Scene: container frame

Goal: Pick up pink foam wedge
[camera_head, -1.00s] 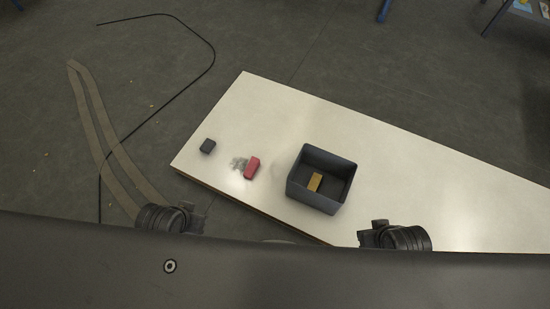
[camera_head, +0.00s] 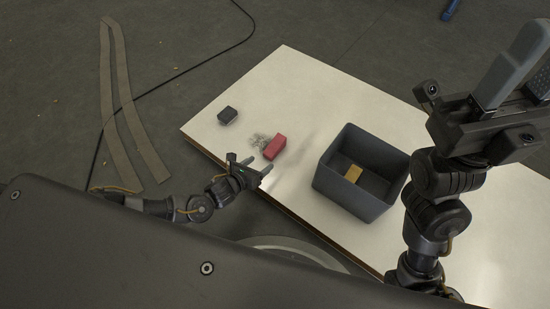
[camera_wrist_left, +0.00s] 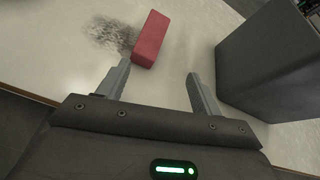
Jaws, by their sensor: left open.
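The pink foam wedge (camera_head: 274,147) is a reddish-pink block lying on the white table near its left front edge. In the left wrist view the wedge (camera_wrist_left: 151,38) lies just beyond the fingertips, nearer the left finger. My left gripper (camera_head: 262,164) is open and empty, just in front of the wedge at the table edge. Its spread fingers (camera_wrist_left: 158,78) also show in the left wrist view, with bare table between them. My right gripper (camera_head: 528,62) is raised high at the far right, its fingers apart and nothing seen between them.
A dark grey open bin (camera_head: 337,191) stands right of the wedge, with a yellow-brown block (camera_head: 353,173) inside. A small dark block (camera_head: 227,115) lies to the left. A grey speckled patch (camera_head: 259,141) is beside the wedge. The table (camera_head: 290,80) is clear behind.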

